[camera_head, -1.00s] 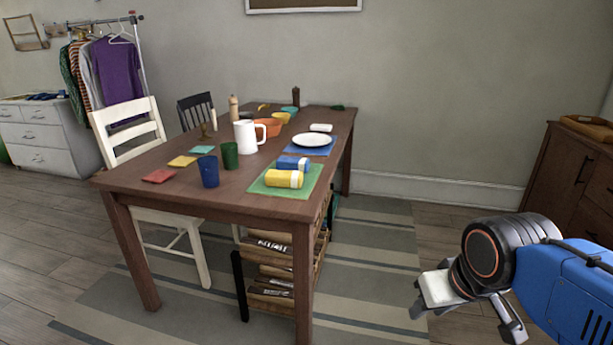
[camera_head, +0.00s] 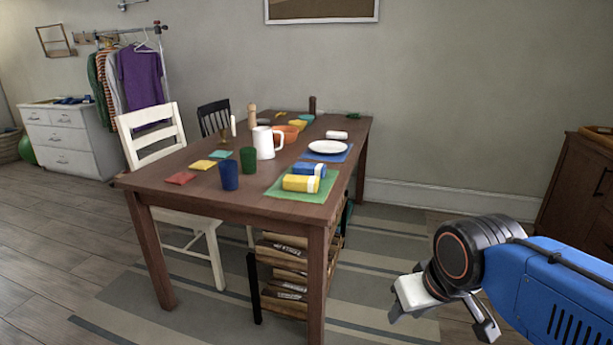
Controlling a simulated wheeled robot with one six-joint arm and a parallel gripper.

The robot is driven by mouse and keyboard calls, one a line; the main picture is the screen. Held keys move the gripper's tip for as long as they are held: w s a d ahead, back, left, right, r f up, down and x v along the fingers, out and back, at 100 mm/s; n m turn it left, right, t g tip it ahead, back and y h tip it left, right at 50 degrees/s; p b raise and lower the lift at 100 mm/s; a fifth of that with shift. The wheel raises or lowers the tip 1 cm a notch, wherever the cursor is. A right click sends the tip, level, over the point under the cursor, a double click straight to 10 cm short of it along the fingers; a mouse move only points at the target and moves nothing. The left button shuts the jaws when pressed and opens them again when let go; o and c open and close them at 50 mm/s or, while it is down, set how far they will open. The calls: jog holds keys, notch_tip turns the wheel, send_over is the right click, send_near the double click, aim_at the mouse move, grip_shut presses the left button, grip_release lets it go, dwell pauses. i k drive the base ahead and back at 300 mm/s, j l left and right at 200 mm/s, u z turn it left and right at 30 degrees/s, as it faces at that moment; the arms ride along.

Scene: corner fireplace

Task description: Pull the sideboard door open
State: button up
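A brown wooden sideboard (camera_head: 577,188) stands at the right edge, partly cut off by the frame. Its door front with a dark handle (camera_head: 601,181) faces the room and looks shut. My gripper (camera_head: 437,312) is at the lower right, in front of and to the left of the sideboard, well apart from it. My blue arm hides the lower part of the sideboard.
A dining table (camera_head: 222,198) with cups, a pitcher, a plate and cloths stands in the middle. A white chair (camera_head: 152,140) and a crate stack (camera_head: 283,278) are by it. A striped rug (camera_head: 385,260) covers the floor between table and sideboard. A white dresser (camera_head: 62,140) stands far left.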

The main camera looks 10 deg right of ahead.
aim_at(581, 179)
jog(key=z, duration=1.8)
jog(key=i+j+u, duration=0.15)
jog(key=i, duration=2.8)
